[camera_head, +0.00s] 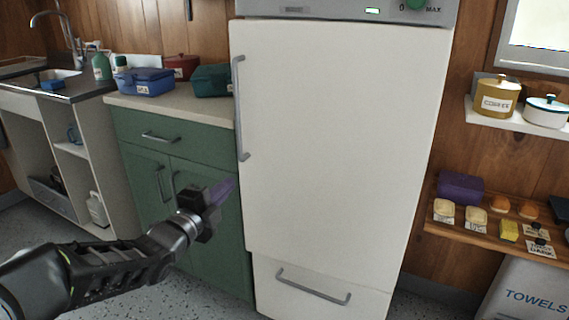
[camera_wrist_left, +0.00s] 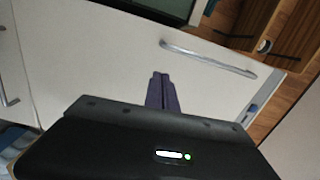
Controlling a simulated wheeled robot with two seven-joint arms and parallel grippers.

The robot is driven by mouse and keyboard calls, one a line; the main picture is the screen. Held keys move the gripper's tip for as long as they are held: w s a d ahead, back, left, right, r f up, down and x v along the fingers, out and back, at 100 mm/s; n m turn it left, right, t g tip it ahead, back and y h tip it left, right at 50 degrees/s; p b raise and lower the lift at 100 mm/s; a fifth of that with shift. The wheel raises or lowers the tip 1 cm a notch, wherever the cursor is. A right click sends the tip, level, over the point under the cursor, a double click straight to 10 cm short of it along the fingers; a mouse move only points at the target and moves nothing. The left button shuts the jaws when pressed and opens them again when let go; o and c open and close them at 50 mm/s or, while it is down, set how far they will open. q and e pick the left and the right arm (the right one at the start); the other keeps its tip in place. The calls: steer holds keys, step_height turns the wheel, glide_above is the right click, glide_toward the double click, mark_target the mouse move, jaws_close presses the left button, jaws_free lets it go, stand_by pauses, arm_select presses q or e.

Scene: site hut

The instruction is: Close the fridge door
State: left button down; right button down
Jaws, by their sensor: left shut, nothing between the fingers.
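The white fridge door (camera_head: 335,140) fills the middle of the head view and lies flush, or very nearly so, with the fridge body. Its grey vertical handle (camera_head: 240,108) is on the left edge. My left gripper (camera_head: 222,190) is shut and empty, with its purple fingertips just left of the door's lower left edge, in front of the green cabinet. In the left wrist view the shut purple fingers (camera_wrist_left: 161,92) point at a white panel with a grey bar handle (camera_wrist_left: 208,58). Whether they touch it I cannot tell. My right gripper is not in view.
A white lower drawer (camera_head: 320,285) sits under the door. A green cabinet (camera_head: 185,165) with lunch boxes on its counter (camera_head: 195,108) stands at left. Wooden shelves (camera_head: 480,232) with a purple box (camera_head: 460,188) and food items are at right. Speckled floor is clear in front.

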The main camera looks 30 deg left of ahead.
arm_select(q)
steer(key=shift+a+f+m, duration=0.25)
steer(key=shift+a+m, duration=0.05)
steer(key=shift+a, duration=0.1)
steer(key=b, duration=0.2)
glide_toward(256, 156)
steer(key=w, duration=0.7)
steer(key=shift+a, duration=0.2)
steer(key=shift+a, duration=0.1)
